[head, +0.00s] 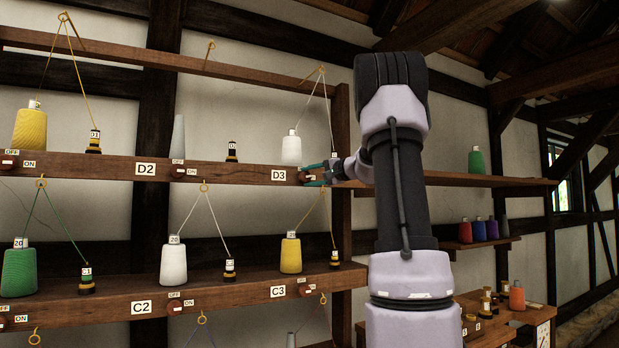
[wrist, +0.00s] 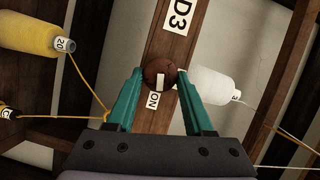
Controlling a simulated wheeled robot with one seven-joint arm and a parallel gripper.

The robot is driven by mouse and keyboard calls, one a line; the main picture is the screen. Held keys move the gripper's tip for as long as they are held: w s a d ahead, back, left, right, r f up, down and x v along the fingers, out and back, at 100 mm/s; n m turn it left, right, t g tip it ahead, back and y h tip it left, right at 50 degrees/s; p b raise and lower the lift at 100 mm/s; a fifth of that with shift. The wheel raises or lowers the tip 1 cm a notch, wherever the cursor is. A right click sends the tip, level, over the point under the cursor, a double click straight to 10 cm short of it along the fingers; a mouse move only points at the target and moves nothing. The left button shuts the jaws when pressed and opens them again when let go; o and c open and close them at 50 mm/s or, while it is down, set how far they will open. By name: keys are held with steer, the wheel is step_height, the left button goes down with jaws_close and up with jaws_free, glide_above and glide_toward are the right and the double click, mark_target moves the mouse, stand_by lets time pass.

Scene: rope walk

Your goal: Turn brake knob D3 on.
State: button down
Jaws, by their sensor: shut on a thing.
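Brake knob D3 is a round red-brown knob (wrist: 160,72) on the wooden rail, beside the D3 label (wrist: 180,15). In the wrist view a white mark on its face runs toward the ON label (wrist: 154,101). The OFF label is not readable there. My gripper (wrist: 159,75) has teal fingers, one on each side of the knob, shut on it. In the head view my gripper (head: 314,174) reaches the rail from the right, just right of the D3 label (head: 278,175), and largely hides the knob.
A white spool (head: 291,150) stands on the shelf just above D3, with a cord going up to a hook. A yellow spool (head: 291,254) stands below, above the C3 label (head: 278,292). A wooden post (head: 341,115) rises close by my gripper.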

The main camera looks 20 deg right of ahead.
steer(key=shift+f+m+t, duration=0.2)
steer(key=shift+m+t, duration=0.1)
steer(key=shift+m, duration=0.7)
steer(key=shift+c, duration=1.5)
jaws_free()
steer(key=shift+s, duration=0.1)
steer(key=v, duration=1)
steer(key=shift+s+d, duration=0.25)
steer(key=shift+d, duration=0.05)
